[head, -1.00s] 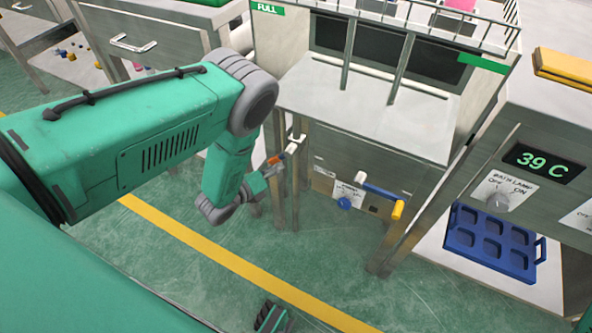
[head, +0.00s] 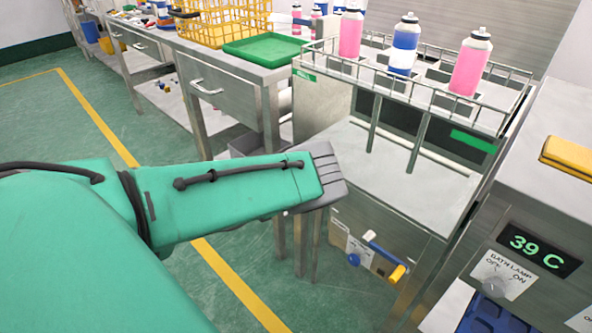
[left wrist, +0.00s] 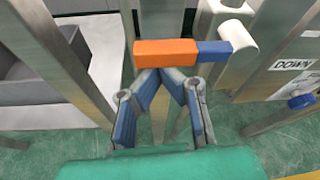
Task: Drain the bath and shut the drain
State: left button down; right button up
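In the left wrist view, an orange-and-blue handle (left wrist: 165,53) lies level and joins a white fitting (left wrist: 236,35). My left gripper (left wrist: 163,73) has its blue-padded fingers drawn together at the tips just below the orange part. I cannot tell whether they touch it. In the head view my forearm hides that gripper and handle. The bath (head: 388,170) is a steel tank under a wire rack, with a dark strip on its back wall. On its lower front are a blue knob (head: 354,260) and a blue lever with a yellow end (head: 397,273). My right gripper is not in view.
A steel cabinet at the right shows 39 C (head: 539,251) above a bath lamp dial (head: 493,284). A table with a green tray (head: 262,48) and yellow basket (head: 222,22) stands behind. Steel legs crowd my left gripper.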

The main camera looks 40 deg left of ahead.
pick_arm(q)
jog(key=shift+w+d+r, duration=0.1)
jog(key=shift+d+r, duration=0.05)
jog(key=shift+r, duration=0.2)
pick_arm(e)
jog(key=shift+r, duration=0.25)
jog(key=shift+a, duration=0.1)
pick_arm(q)
jog(key=shift+f, duration=0.1)
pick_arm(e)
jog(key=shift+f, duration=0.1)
